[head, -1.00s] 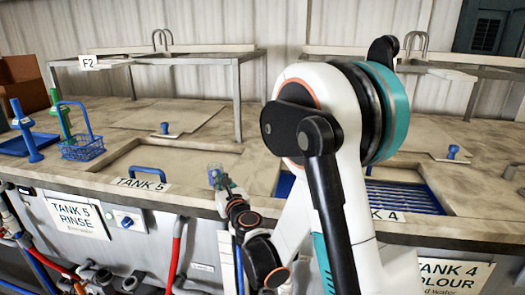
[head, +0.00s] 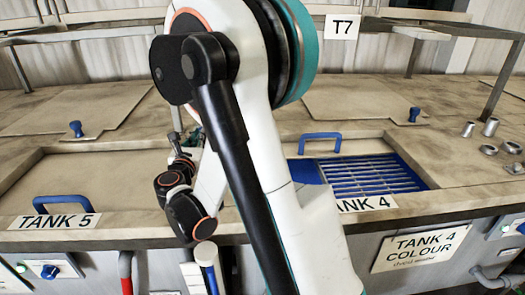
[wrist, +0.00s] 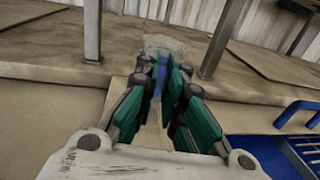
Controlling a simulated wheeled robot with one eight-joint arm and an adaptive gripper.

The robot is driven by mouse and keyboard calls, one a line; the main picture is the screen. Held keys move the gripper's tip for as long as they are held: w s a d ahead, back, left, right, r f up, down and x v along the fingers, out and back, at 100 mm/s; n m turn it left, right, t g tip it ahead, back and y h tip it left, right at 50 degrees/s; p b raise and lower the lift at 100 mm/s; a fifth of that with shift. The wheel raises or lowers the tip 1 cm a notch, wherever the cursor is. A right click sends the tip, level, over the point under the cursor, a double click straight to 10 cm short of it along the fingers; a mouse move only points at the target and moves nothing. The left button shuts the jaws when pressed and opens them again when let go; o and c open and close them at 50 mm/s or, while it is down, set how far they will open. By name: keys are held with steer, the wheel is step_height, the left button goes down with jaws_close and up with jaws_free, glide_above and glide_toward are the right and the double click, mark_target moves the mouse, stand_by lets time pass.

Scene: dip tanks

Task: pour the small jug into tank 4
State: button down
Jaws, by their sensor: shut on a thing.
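My gripper (wrist: 160,82) is shut on the small jug (wrist: 168,45), which looks clear with a blue part between the fingers in the wrist view. The jug's contents cannot be made out. In the head view my arm hides most of the gripper and the jug. Tank 4 shows in the head view as an opening with a blue slatted grid (head: 370,178), right of my arm, with its label (head: 366,203) on the front edge. In the wrist view the grid (wrist: 262,152) lies at the lower right, to the right of the gripper and jug.
A blue handle (head: 320,140) stands behind the grid's left part. The tank 5 cover with its blue handle (head: 62,205) lies left. Several small metal cups (head: 490,127) stand at the right. Metal shelf legs (head: 497,80) rise behind the tanks.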

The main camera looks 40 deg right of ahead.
steer(key=s+d+m+g+h, duration=0.1)
steer(key=s+d+g, duration=0.1)
steer(key=s, duration=0.1)
steer(key=s+d+m+g+h, duration=0.1)
steer(key=s+d+m+g, duration=0.1)
steer(key=s, duration=0.1)
steer(key=s+d+r+m+g+h, duration=0.1)
steer(key=s+d+m+g+h, duration=0.1)
steer(key=s+g, duration=0.1)
steer(key=shift+s+d+b, duration=0.15)
steer(key=shift+s+b, duration=0.15)
steer(key=shift+s, duration=0.1)
steer(key=s+d+r+m+g, duration=0.1)
steer(key=s+m+g, duration=0.4)
steer(key=s+g, duration=0.3)
steer(key=s, duration=0.3)
steer(key=shift+d, duration=0.2)
steer(key=shift+r+t+y+p, duration=0.25)
steer(key=shift+y+p, duration=1.1)
steer(key=shift+p, duration=1.25)
steer(key=shift+r+t+y+p, duration=0.2)
steer(key=shift+y+p, duration=1.15)
steer(key=shift+p, duration=1.2)
